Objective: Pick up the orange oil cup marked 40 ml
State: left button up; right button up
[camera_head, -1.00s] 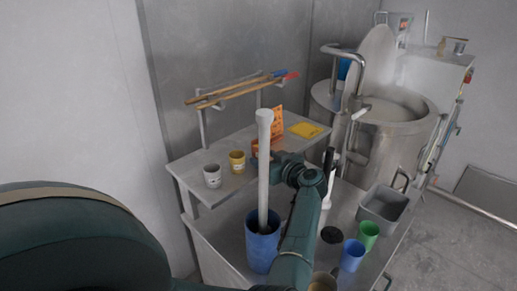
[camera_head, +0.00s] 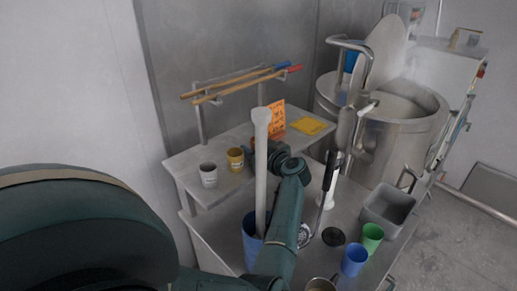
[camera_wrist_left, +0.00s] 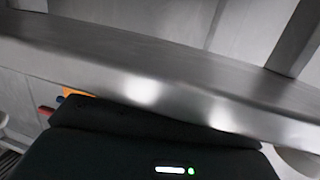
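The orange oil cup cannot be made out clearly now. Only a trace of orange shows beside the pale upright pole (camera_head: 261,170), and the 40 ml mark cannot be read. The pole and my left gripper (camera_head: 276,152) cover that part of the upper shelf (camera_head: 222,187). My left gripper is at the shelf, right of the pole, its fingers too hidden to judge. A white cup (camera_head: 208,175) and a yellow cup (camera_head: 235,159) stand to the left. The left wrist view shows the metal shelf edge (camera_wrist_left: 170,65) close up, and no fingertips. My right gripper is not in view.
An orange sign (camera_head: 276,119) and a yellow cloth (camera_head: 307,126) are at the back of the shelf. Rods (camera_head: 240,83) hang above. Below are a blue container (camera_head: 250,243), blue cup (camera_head: 354,258), green cup (camera_head: 371,238) and grey bin (camera_head: 388,208). A large steel pot (camera_head: 395,140) stands right.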

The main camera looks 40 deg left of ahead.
pick_arm(q)
jog(key=c, duration=0.4)
jog(key=shift+o, duration=0.2)
jog(key=shift+r, duration=0.1)
